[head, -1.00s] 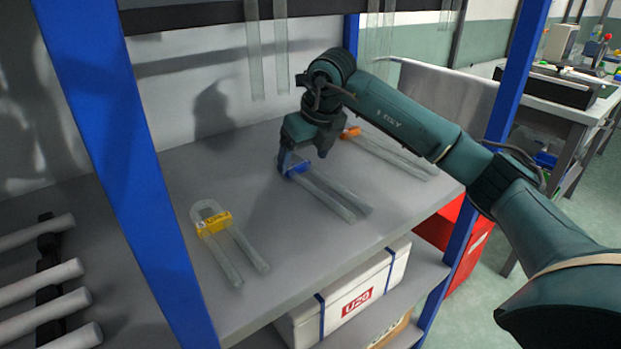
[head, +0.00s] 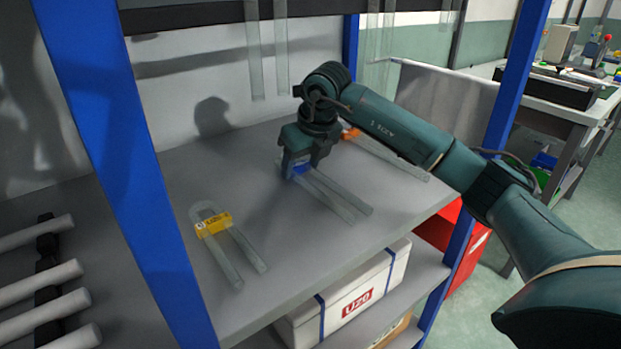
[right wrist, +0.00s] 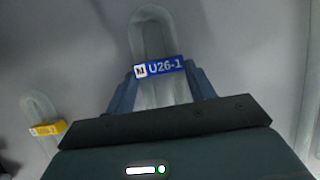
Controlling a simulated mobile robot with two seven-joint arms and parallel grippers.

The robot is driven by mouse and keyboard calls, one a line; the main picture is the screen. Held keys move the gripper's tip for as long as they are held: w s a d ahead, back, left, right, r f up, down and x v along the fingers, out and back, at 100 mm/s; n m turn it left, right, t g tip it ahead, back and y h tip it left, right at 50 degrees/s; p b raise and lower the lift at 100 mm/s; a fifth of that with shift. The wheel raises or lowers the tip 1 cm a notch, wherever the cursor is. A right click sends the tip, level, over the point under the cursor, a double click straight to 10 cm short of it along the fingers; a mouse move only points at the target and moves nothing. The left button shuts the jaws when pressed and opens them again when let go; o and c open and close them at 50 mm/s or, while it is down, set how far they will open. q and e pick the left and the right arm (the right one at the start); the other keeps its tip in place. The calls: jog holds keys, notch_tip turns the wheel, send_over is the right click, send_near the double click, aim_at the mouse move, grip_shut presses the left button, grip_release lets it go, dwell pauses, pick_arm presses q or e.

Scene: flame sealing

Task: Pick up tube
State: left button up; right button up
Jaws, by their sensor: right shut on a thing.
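A clear U-shaped tube with a blue tag (head: 335,197) lies on the grey shelf in the head view, its bent end under my right gripper (head: 292,172). In the right wrist view its bend (right wrist: 151,32) and the blue U26-1 tag (right wrist: 160,67) show between the fingers. My right gripper (right wrist: 163,92) is shut on this tube near the tag. A yellow-tagged U tube (head: 237,258) lies to the left, and it also shows in the right wrist view (right wrist: 40,112). An orange-tagged tube (head: 395,161) lies behind my right arm. My left gripper is not in view.
A blue shelf post (head: 125,170) stands at the left and another (head: 507,75) at the right. Clear tubes (head: 267,50) hang above the shelf's back. A white box (head: 350,295) sits on the lower shelf. Pale rods (head: 40,290) lie at far left.

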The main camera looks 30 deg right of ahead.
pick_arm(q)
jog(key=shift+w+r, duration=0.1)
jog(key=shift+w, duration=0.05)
pick_arm(e)
jog(key=shift+r, duration=0.15)
jog(key=shift+c, duration=0.3)
